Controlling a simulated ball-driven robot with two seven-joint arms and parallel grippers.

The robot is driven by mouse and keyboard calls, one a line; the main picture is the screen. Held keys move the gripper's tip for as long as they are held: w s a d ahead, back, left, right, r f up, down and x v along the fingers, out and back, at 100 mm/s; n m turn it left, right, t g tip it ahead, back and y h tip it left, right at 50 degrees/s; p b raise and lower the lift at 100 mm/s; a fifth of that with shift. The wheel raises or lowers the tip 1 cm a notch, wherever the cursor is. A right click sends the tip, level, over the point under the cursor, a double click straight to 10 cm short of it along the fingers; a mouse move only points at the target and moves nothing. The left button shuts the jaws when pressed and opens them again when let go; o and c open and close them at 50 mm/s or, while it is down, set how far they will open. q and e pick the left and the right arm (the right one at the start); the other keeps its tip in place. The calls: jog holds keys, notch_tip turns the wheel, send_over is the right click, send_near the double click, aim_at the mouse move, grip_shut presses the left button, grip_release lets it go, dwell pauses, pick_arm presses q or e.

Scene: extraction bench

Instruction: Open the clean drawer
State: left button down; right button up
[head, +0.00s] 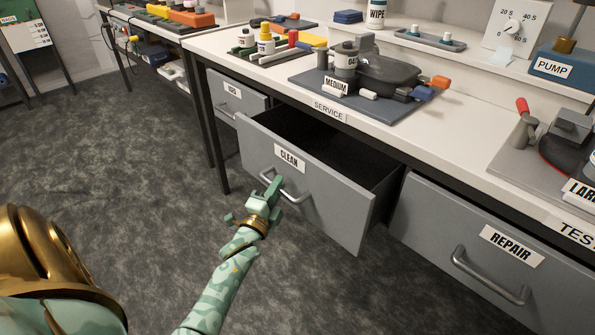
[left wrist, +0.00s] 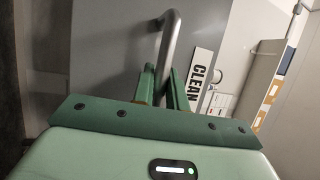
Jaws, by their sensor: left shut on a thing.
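The clean drawer (head: 318,196), grey with a white CLEAN label (head: 289,158), stands pulled well out from under the bench, and its dark inside shows from above. Its bar handle (head: 296,196) is on the front below the label. My left gripper (head: 272,188) is shut on this handle. In the left wrist view the green fingers (left wrist: 163,88) close around the metal handle (left wrist: 168,45), beside the CLEAN label (left wrist: 201,72). The drawer's far inner end is hidden under the bench top. My right gripper does not show.
The REPAIR drawer (head: 490,262) is closed to the right, and another labelled drawer (head: 236,102) is at the left. The white bench top (head: 440,140) carries a grey mat (head: 310,78) with a device labelled MEDIUM. The dark carpet (head: 120,150) in front is clear.

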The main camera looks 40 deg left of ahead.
pick_arm(q)
jog(key=s+a+p, duration=0.1)
jog(key=s+p, duration=0.2)
jog(key=s, duration=1.6)
jog(key=shift+s+a+p, duration=0.25)
jog(key=shift+s+p, duration=0.1)
jog(key=shift+s, duration=0.05)
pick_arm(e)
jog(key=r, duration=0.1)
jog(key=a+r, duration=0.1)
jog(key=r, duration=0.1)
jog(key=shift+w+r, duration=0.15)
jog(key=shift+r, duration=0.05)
pick_arm(q)
jog(key=shift+f, duration=0.1)
jog(key=c, duration=1.4)
grip_release()
